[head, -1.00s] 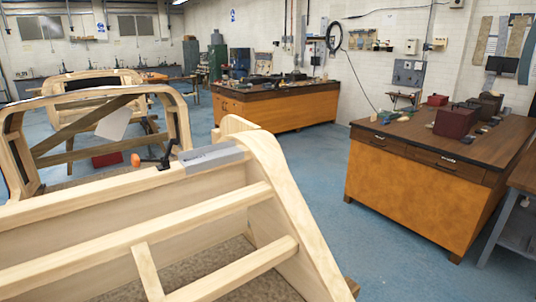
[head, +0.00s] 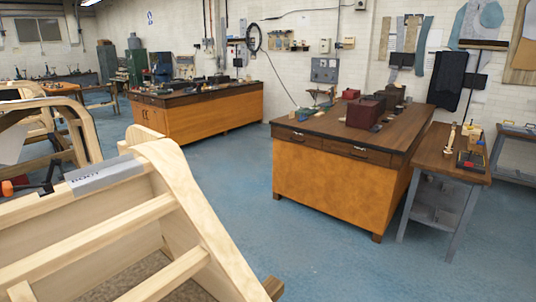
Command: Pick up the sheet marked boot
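A grey sheet (head: 104,175) with dark lettering lies on the top rail of the near wooden bodyframe (head: 185,215), at the left of the head view. The lettering is seen at a slant and appears to read "BOOT". An orange-tipped black clamp-like tool (head: 38,187) rests on the rail just left of the sheet. Neither of my grippers shows in the head view.
An orange-brown workbench (head: 335,180) with dark red boxes (head: 366,111) stands right of centre. A smaller grey-legged table (head: 452,160) is beside it. Another workbench (head: 200,115) stands behind. Blue floor (head: 235,180) is clear between the bodyframe and the benches.

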